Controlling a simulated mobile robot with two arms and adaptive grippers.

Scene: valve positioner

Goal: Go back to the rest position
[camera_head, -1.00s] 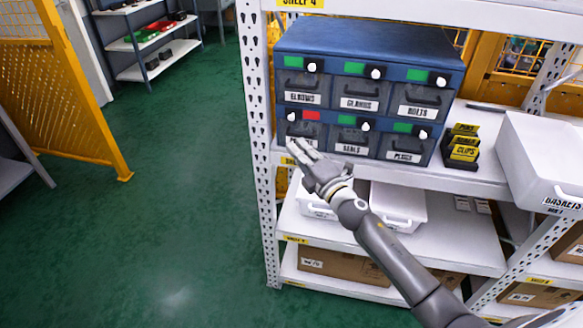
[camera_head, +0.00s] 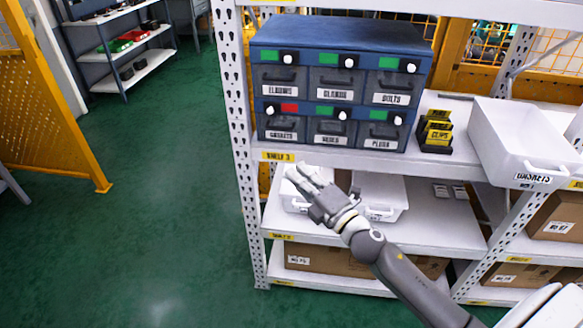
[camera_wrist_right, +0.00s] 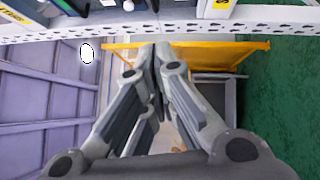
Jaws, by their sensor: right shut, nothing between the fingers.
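My right gripper (camera_head: 304,180) is shut and empty in the head view. It is in front of the shelving, below the edge of the shelf marked SHELF 3 and in front of the white bins on the shelf beneath. Its closed fingers also show in the right wrist view (camera_wrist_right: 156,50), pointing toward the shelf edge. The blue drawer cabinet (camera_head: 340,35) stands on the shelf above, apart from the gripper. Its drawers look closed. The lower left drawer, GASKETS (camera_head: 281,129), has a red mark; the others have green marks. My left gripper is not in view.
A black holder with yellow CLIPS labels (camera_head: 436,131) and a white basket (camera_head: 515,140) stand right of the cabinet. White bins (camera_head: 380,195) and cardboard boxes (camera_head: 325,259) fill the lower shelves. Green floor (camera_head: 130,220) is clear at left, beyond it a yellow mesh barrier (camera_head: 50,100).

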